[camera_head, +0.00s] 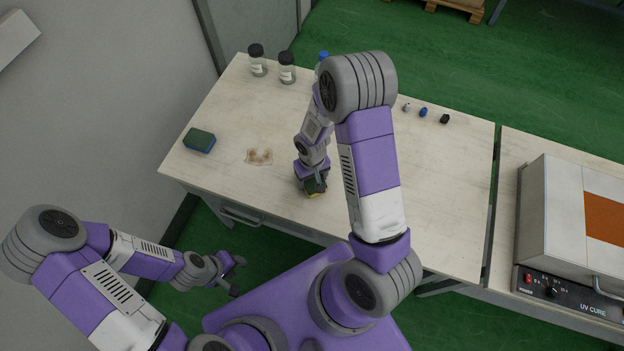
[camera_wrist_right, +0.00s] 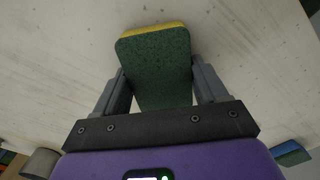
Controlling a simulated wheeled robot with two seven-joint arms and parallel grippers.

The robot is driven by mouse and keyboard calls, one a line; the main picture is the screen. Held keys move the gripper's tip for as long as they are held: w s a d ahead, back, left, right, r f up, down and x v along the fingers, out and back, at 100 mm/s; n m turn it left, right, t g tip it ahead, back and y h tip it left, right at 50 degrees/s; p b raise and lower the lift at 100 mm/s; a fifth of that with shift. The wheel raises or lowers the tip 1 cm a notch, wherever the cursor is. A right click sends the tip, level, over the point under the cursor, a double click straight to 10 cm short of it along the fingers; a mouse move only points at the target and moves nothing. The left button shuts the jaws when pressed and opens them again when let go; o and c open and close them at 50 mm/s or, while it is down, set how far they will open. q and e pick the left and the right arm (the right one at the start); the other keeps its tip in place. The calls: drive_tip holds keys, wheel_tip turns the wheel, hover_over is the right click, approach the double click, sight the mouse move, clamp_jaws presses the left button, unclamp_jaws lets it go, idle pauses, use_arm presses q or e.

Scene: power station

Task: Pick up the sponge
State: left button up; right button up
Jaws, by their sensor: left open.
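A green sponge with a yellow layer (camera_wrist_right: 155,65) sits between the fingers of my right gripper (camera_wrist_right: 158,82) in the right wrist view. The fingers flank it closely on both sides. In the head view my right gripper (camera_head: 315,184) is low over the table's front part, and the sponge shows only partly under it. I cannot tell whether the sponge touches the tabletop. A second sponge, green with a blue layer (camera_head: 199,140), lies at the table's left edge. My left gripper (camera_head: 238,274) is open and empty, in front of the table.
The pale table (camera_head: 440,210) has a brownish stain (camera_head: 259,157) left of my right gripper. Lidded bottles (camera_head: 287,68) stand at the back left. Small caps (camera_head: 423,112) lie at the back right. A UV cure box (camera_head: 565,225) stands on the neighbouring table.

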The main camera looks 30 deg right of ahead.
drive_tip(key=c, duration=0.3)
wheel_tip(320, 180, up, 10)
drive_tip(key=shift+r+p, duration=0.1)
drive_tip(key=shift+p, duration=1.05)
drive_tip(key=shift+c, duration=0.8)
